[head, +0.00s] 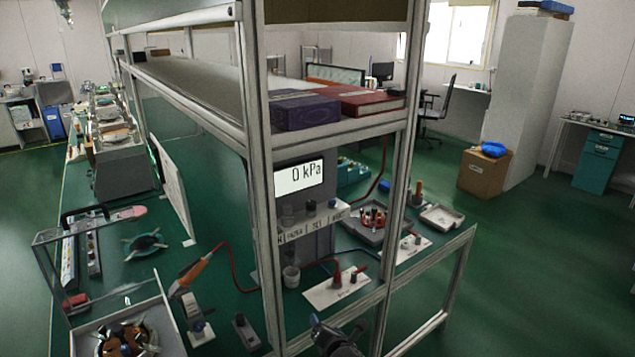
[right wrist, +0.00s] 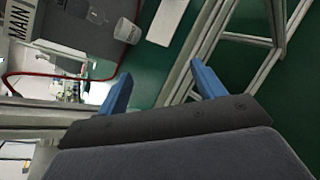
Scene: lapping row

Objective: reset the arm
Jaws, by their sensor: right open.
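My right gripper (head: 338,336) shows at the bottom centre of the head view, in front of the bench frame. In the right wrist view its two blue fingers (right wrist: 162,84) stand apart with nothing between them. My left gripper is not in the head view.
A metal frame with a shelf (head: 180,75) stands close ahead. A pressure display (head: 299,177) reads 0 kPa above a green bench. A white switch plate (head: 337,288) and a grey tray (head: 172,330) lie near the front. Green floor (head: 540,260) is clear at right.

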